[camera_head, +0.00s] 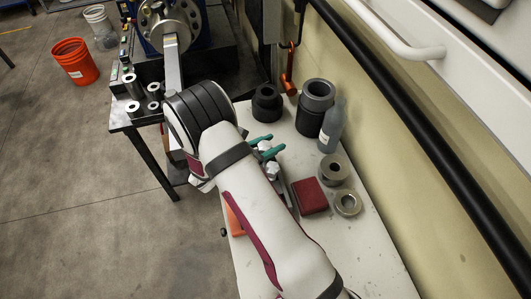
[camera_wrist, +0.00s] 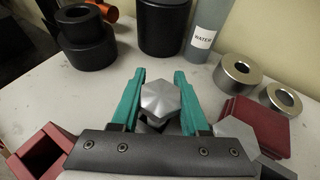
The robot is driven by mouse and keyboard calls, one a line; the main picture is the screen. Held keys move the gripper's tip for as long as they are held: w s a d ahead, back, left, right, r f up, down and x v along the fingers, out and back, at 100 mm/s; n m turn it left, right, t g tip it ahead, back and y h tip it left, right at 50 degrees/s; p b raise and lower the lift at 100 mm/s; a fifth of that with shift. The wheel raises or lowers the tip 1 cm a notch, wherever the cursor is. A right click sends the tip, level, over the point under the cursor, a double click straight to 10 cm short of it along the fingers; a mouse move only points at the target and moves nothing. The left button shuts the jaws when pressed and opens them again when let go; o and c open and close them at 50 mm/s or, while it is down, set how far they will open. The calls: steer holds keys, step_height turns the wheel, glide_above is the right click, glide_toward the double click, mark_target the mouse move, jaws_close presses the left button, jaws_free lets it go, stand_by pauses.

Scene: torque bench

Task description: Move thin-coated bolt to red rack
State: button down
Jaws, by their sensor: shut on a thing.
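My gripper (camera_wrist: 160,78) has teal fingers and is shut on a silver hex-headed bolt (camera_wrist: 162,101), seen with its head facing the wrist camera. In the head view my gripper (camera_head: 267,146) is partly hidden by my arm, over the bench. A dark red block (camera_head: 309,196) lies to the right of it; it also shows in the wrist view (camera_wrist: 262,122). A second grey hex head (camera_wrist: 234,130) shows beside this block. A red open box (camera_wrist: 40,152) is at lower left in the wrist view. I cannot tell which red thing is the rack, nor the bolt's coating.
Two metal rings (camera_head: 333,170) (camera_head: 348,203) lie near the wall side. A water bottle (camera_head: 332,125), a tall dark cylinder (camera_head: 315,105) and a stepped black cylinder (camera_head: 267,103) stand at the back. An orange-handled tool (camera_head: 290,80) is behind them. The bench top's front is mostly hidden.

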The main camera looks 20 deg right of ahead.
steer(key=shift+r, duration=0.1)
step_height(320, 180, up, 8)
steer(key=shift+r, duration=0.2)
stand_by(1.3)
stand_by(0.4)
